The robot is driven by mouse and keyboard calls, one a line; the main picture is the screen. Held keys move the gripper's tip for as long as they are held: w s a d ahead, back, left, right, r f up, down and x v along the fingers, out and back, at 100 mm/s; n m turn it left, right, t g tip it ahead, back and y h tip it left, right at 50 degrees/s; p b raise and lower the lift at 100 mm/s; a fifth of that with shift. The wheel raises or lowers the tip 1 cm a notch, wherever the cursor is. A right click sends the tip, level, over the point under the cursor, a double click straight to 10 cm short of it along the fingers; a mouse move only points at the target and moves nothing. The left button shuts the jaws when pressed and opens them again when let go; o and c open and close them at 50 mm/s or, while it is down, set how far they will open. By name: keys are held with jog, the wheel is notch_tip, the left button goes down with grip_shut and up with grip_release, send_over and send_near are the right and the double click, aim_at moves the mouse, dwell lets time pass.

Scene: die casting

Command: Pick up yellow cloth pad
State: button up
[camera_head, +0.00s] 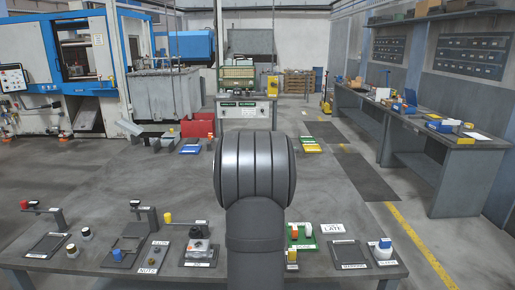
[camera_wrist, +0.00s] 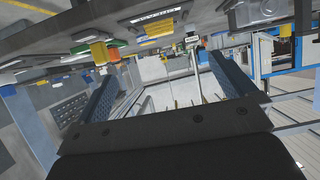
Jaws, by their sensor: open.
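A small yellow piece (camera_head: 292,256) sits on the front bench, just right of my arm and in front of a green tray (camera_head: 303,237). I cannot tell whether it is the cloth pad. The wrist view is tilted, with a bench along its top; a yellow block (camera_wrist: 98,52) and a flat yellow strip (camera_wrist: 160,31) show there. My gripper (camera_wrist: 155,68) is open, its two blue-grey fingers wide apart with nothing between them. It is apart from the yellow pieces. In the head view my arm hides the middle of the bench, and the gripper does not show.
The front bench (camera_head: 185,275) carries several labelled stations, with upright posts at left. A black plate (camera_head: 349,254) and a white-and-blue bottle (camera_head: 383,248) stand at right. A side bench (camera_head: 440,150) runs along the right wall. The floor behind the front bench is mostly clear.

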jog(key=c, duration=0.7)
jog(key=w+m+g, duration=0.1)
jog(key=w, duration=0.2)
jog(key=w+f+m+g, duration=0.1)
jog(key=w+m, duration=0.1)
jog(key=w, duration=0.1)
jog(key=w+f+m+g, duration=0.1)
jog(key=w+m, duration=0.1)
jog(key=w, duration=0.1)
jog(key=shift+w+a+f+g, duration=0.1)
jog(key=shift+w+f+g, duration=0.05)
jog(key=shift+w+g, duration=0.15)
jog(key=w+m+g, duration=0.1)
jog(key=w+m, duration=0.1)
jog(key=w+r+m+g, duration=0.1)
jog(key=w, duration=0.1)
jog(key=shift+w+r+m+g, duration=0.1)
jog(key=shift+w+m+g, duration=0.2)
jog(key=shift+w+m, duration=0.1)
jog(key=w+r+m+g, duration=0.3)
jog(key=r+m+g, duration=0.5)
jog(key=r, duration=0.5)
jog(key=shift+m+t, duration=0.6)
jog(key=shift+m, duration=0.1)
notch_tip(320, 180, down, 17)
jog(key=shift+f, duration=0.2)
